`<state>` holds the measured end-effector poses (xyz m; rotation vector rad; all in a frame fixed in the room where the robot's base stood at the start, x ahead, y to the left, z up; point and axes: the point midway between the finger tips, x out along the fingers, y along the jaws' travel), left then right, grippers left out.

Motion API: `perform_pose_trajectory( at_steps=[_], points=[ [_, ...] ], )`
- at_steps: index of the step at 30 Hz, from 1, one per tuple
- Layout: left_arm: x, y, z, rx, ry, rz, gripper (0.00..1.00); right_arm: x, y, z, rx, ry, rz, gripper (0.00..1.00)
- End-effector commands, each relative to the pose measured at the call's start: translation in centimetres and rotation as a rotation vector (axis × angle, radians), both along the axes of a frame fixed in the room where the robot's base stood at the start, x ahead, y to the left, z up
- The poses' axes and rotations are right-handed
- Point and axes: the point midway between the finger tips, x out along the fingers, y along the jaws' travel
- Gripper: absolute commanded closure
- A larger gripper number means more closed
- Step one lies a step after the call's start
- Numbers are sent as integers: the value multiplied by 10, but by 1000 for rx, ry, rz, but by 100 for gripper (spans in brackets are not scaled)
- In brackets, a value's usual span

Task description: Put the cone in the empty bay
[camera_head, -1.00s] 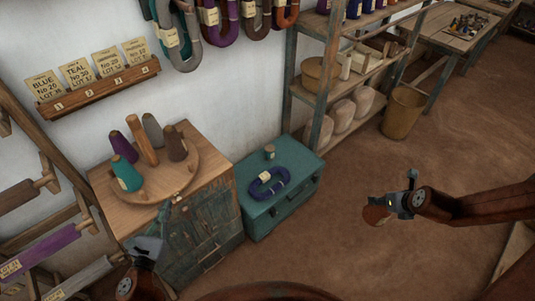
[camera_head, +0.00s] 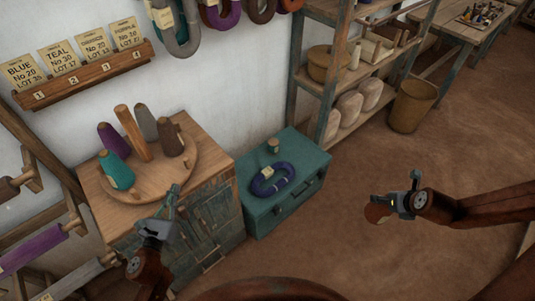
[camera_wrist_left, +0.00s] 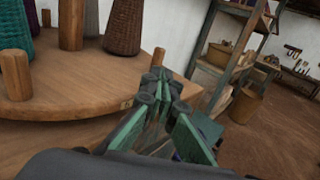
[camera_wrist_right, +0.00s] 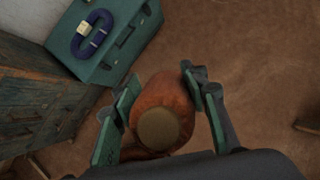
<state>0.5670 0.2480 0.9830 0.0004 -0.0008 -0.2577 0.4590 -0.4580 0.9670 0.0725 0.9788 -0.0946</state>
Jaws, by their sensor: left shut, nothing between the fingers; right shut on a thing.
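My right gripper (camera_head: 405,204) is shut on an orange-brown cone (camera_head: 376,213), held in the air over the floor. In the right wrist view the cone (camera_wrist_right: 170,92) sits between the fingers, a round tan end facing the camera. A round wooden turntable (camera_head: 192,178) stands on the cabinet, carrying teal (camera_head: 114,168), purple (camera_head: 110,139), grey (camera_head: 145,123) and brown (camera_head: 169,137) cones around a central post (camera_head: 132,132). My left gripper (camera_head: 172,202) is shut and empty by the turntable's front right edge; contact is unclear. A short bare peg (camera_wrist_left: 158,56) shows at the rim.
A teal chest (camera_head: 265,211) with a blue yarn hank (camera_head: 273,180) stands right of the cabinet (camera_head: 210,232). A rack with numbered cards (camera_head: 85,75) is on the wall. Shelves (camera_head: 335,85) and a bin (camera_head: 412,106) stand behind. The floor between chest and right arm is clear.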

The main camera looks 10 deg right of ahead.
Motion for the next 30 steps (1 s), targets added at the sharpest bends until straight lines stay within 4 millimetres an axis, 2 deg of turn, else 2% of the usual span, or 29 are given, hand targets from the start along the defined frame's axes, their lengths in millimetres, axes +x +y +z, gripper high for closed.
perform_pose_trajectory(
  at_steps=[1,6,12,18,30],
  points=[
    [12,-4,2,-1,-3,-2,100,0,0,1,0,-1,0,90],
    [45,-11,1,-1,-2,2,100,1,1,1,0,-1,2,90],
    [75,-19,0,-1,-1,2,100,2,1,0,0,0,4,90],
    [89,-22,-1,-1,1,4,100,2,1,-1,0,0,4,90],
    [93,-24,0,0,1,3,100,2,1,0,0,0,4,90]
  ],
)
